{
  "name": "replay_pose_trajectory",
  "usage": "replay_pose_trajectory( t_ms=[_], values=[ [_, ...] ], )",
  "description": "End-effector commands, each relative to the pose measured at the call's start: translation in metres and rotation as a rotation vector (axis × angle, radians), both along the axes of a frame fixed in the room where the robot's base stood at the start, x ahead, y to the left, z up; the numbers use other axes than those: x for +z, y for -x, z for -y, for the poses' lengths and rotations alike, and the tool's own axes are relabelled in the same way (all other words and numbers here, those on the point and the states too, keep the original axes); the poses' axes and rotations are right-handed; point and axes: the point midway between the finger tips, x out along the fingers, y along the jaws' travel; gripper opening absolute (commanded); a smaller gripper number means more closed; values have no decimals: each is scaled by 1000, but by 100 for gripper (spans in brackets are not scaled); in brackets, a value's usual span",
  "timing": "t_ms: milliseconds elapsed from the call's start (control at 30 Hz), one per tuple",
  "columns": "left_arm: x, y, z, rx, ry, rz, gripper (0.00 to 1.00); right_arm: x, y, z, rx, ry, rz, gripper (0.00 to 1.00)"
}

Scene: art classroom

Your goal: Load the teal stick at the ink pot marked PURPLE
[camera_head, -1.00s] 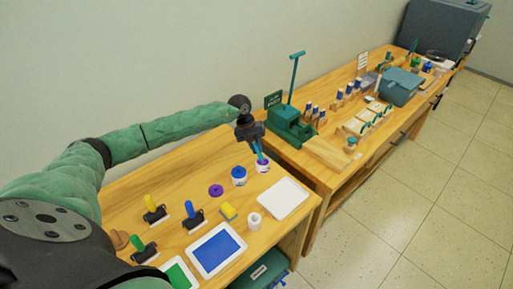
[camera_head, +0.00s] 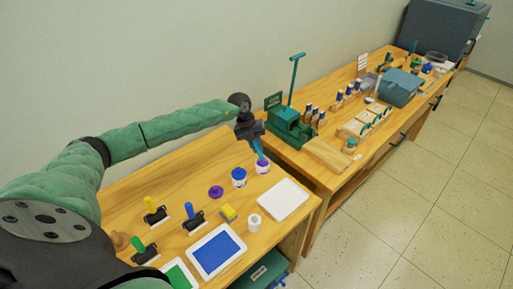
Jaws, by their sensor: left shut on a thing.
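My left gripper (camera_head: 256,138) is shut on the teal stick (camera_head: 259,150) and points down over the back right of the near table. The stick is slightly tilted, and its lower end is at the mouth of an open white pot with purple inside (camera_head: 263,168). I cannot tell how deep the tip is, and the pot's label is too small to read. A purple lid (camera_head: 216,192) lies on the table to the left. A white pot with a blue top (camera_head: 239,177) stands between the lid and the open pot. My right gripper is not in view.
A white tray (camera_head: 283,199) lies in front of the open pot. A blue ink tray (camera_head: 216,251), a green one (camera_head: 180,276), several rollers, a yellow block (camera_head: 228,213) and a small white cup (camera_head: 254,222) are nearer. A green press (camera_head: 290,128) stands on the adjoining table.

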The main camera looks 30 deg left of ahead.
Motion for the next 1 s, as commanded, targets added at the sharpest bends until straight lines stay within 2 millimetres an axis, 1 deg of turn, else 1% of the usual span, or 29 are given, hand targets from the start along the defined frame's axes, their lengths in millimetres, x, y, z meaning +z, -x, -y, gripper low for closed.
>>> replay_pose_trajectory(
  t_ms=[33, 700, 833, 1000],
  values=[
    [5, 0, 0, 0, 0, 0, 0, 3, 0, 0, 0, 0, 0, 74],
    [49, 0, 0, 0, 0, 1, 0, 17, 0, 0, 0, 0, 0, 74],
    [53, 0, 0, 0, 0, 1, 0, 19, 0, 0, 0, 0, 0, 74],
    [53, 0, 0, 0, 0, 0, 0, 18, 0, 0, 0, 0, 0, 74]
  ],
)
